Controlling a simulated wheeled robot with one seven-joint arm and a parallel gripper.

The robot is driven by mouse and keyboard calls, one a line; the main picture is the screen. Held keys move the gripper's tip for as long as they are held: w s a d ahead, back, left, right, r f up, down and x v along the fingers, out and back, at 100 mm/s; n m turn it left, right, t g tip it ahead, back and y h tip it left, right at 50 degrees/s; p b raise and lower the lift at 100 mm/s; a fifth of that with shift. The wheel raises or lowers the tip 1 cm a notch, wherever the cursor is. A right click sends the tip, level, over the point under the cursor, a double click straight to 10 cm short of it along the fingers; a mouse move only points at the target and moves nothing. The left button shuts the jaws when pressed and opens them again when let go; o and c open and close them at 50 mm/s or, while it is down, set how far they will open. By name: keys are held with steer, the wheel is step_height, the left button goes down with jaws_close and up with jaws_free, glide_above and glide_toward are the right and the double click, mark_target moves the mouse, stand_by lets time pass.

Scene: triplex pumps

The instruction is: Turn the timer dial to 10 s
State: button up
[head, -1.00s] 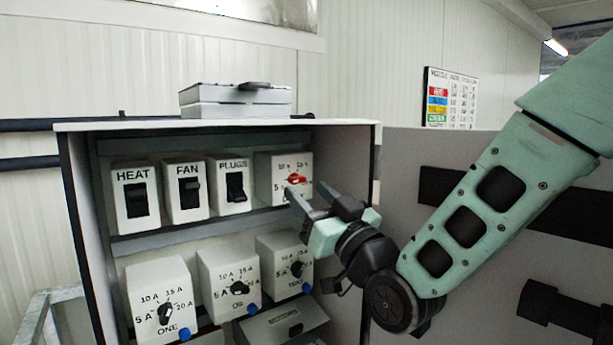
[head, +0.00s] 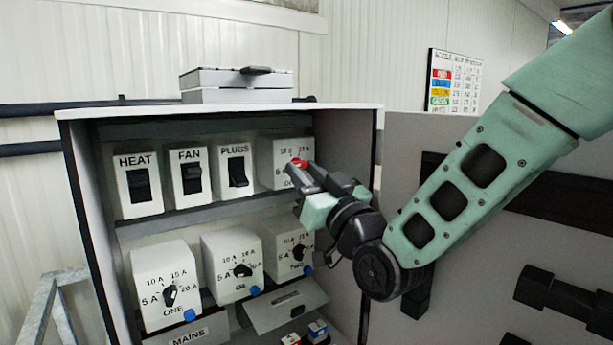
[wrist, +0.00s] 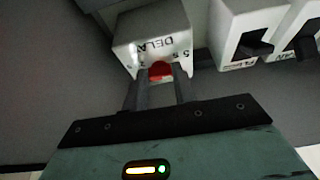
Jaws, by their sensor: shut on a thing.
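The timer box (head: 283,150) is a white box at the right end of the upper shelf in the head view. Its red dial (head: 299,162) is partly covered by my fingers. In the wrist view the box (wrist: 148,22) appears upside down with the label DELAY, and the red dial (wrist: 160,69) shows between my two fingertips. My gripper (head: 303,174) comes in from the right and is shut on the red dial; it also shows in the wrist view (wrist: 159,80). The dial's pointer and exact setting are hidden.
HEAT (head: 138,184), FAN (head: 189,178) and PLUGS (head: 237,171) switches stand left of the timer. Below are white dial boxes ONE (head: 164,272), OIL (head: 235,245) and a third (head: 283,232), close under my gripper. The cabinet's right wall (head: 352,150) is close behind my gripper.

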steer(key=shift+f+m+b, duration=0.15)
steer(key=shift+m+b, duration=0.15)
steer(key=shift+b, duration=0.05)
steer(key=m+t+h+b, duration=0.1)
steer(key=m+b, duration=0.1)
steer(key=b, duration=0.1)
steer(key=shift+s+a+f+m+h, duration=0.1)
steer(key=shift+m+h, duration=0.3)
steer(key=shift+o, duration=0.2)
steer(key=m+h+b, duration=0.1)
steer(key=m+b, duration=0.1)
steer(key=m+h+b, duration=0.1)
steer(key=m+b, duration=0.1)
steer(key=m, duration=0.1)
steer(key=shift+s+a+t+h+b, duration=0.1)
steer(key=shift+a+t+h+b, duration=0.05)
steer(key=shift+t+h+b, duration=0.2)
steer(key=m+b, duration=0.1)
steer(key=m+h+b, duration=0.1)
steer(key=m, duration=0.1)
steer(key=m+h+b, duration=0.1)
steer(key=shift+a+r+m, duration=0.1)
steer(key=shift+r+m, duration=0.2)
steer(key=shift+c, duration=0.2)
steer(key=shift+r+m+h+b, duration=0.2)
steer(key=shift+m+h+b, duration=0.4)
steer(key=shift+m, duration=0.7)
steer(key=shift+r, duration=0.1)
steer(key=o, duration=1)
